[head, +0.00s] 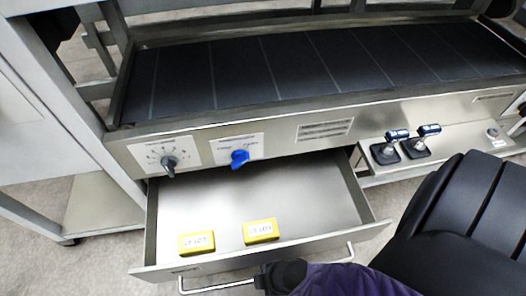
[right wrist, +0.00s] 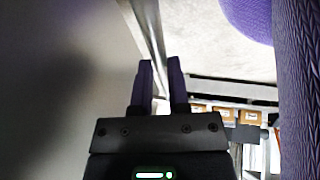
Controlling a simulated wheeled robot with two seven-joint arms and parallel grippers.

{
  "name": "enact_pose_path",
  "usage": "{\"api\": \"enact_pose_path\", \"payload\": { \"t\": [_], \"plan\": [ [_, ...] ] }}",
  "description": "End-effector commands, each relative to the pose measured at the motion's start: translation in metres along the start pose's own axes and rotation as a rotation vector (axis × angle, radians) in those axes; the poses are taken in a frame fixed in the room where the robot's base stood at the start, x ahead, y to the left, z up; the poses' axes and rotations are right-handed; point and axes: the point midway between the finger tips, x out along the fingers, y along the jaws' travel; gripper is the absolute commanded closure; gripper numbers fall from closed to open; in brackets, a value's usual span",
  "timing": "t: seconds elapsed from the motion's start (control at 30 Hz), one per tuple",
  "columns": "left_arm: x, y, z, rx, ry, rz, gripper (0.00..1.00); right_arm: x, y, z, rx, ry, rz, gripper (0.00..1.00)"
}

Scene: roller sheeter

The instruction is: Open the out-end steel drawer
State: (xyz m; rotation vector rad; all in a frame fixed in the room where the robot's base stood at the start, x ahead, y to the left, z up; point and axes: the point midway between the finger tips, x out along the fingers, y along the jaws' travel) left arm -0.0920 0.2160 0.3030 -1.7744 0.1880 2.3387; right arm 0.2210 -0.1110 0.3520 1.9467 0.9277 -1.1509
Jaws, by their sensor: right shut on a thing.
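The steel drawer (head: 165,225) stands pulled out below the machine's front panel, its inside exposed. A bar handle (head: 215,287) runs along its front. My right gripper (head: 266,280) is at the middle of this handle, shut on it; my arm hides part of the bar. In the right wrist view the two fingers (right wrist: 159,88) close around a narrow metal bar, with the drawer's steel front to the left. My left gripper is not in view.
Two yellow blocks (head: 196,243) (head: 261,231) lie in the drawer. Above it, the panel carries a grey knob (head: 169,161) and a blue knob (head: 240,158). A dark belt (head: 300,72) spans the top.

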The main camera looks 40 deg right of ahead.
Motion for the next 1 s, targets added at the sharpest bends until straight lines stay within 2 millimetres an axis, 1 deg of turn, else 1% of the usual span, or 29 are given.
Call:
{"api": "enact_pose_path", "payload": {
  "t": [0.53,0.57,0.6,0.67,0.7,0.73,0.93,1.0],
  "plan": [
    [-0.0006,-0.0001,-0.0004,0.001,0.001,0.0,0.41,0.0003,-0.0003,0.0,0.001,0.0,0.0,1.0],
    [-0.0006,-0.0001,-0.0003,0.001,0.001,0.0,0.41,0.0003,-0.0003,0.0,0.001,0.0,0.0,0.76],
    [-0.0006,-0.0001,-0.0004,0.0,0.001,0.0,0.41,0.0003,-0.0002,0.0,0.001,0.0,0.0,0.67],
    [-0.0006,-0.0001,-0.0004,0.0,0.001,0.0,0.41,0.0003,-0.0002,0.0,0.001,0.0,0.0,0.54],
    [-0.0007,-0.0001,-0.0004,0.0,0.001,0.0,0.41,0.0003,-0.0001,0.0,0.001,0.0,0.0,0.46],
    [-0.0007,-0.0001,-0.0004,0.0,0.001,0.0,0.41,0.0002,-0.0001,0.0,0.001,0.0,0.0,0.44],
    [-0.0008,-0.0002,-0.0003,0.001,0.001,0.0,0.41,0.0001,0.0001,0.0,0.0,0.0,0.0,0.44],
    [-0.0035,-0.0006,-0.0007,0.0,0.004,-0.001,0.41,-0.0032,0.0007,-0.0006,0.0,0.001,0.001,0.44]
  ]
}}
